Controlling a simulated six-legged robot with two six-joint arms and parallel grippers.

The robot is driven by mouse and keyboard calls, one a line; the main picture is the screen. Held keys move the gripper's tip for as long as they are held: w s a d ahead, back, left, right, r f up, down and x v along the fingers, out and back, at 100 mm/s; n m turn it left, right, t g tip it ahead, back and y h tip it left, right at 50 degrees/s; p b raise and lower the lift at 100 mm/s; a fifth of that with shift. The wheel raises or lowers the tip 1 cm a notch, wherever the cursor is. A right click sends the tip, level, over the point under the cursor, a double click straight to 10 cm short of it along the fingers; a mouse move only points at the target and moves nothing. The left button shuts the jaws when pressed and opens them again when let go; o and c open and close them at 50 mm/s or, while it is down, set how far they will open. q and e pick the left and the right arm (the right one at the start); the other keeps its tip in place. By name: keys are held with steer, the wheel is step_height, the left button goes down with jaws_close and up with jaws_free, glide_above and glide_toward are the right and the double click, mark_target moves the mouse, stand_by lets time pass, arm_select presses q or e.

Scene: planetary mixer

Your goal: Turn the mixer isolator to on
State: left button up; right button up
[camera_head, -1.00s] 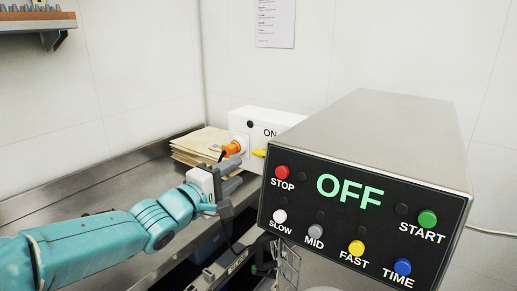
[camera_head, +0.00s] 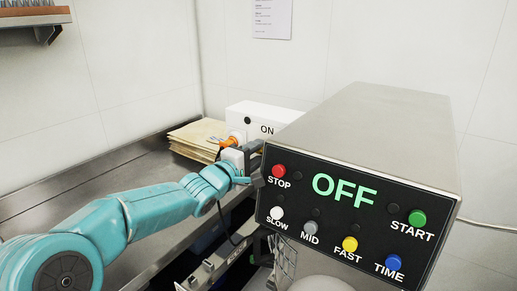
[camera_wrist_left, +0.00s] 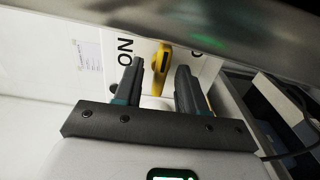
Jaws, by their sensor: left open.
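The isolator is a white box (camera_head: 283,115) marked ON, behind the mixer head's left edge in the head view. Its yellow handle (camera_wrist_left: 161,68) shows in the left wrist view, between and beyond the two fingers; the head view hides it. An orange plug (camera_head: 231,141) sits at the box's left side. My left gripper (camera_wrist_left: 158,85) is open, its fingers pointing at the box front, one on each side of the handle. Contact cannot be told. In the head view, the left gripper (camera_head: 254,158) is beside the mixer. My right gripper is not in view.
The mixer head (camera_head: 385,120) stands close on the right, with coloured buttons and a green OFF display (camera_head: 345,189). Brown paper envelopes (camera_head: 193,138) lie on the steel counter (camera_head: 120,175) behind the gripper. A shelf (camera_head: 35,15) hangs at upper left.

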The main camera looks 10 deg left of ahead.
arm_select(q)
steer(key=shift+w+f, duration=0.1)
steer(key=shift+w, duration=0.05)
steer(key=shift+c, duration=0.3)
jaws_close()
steer(key=shift+n+p, duration=1.7)
steer(key=shift+p, duration=0.65)
steer(key=shift+n, duration=0.6)
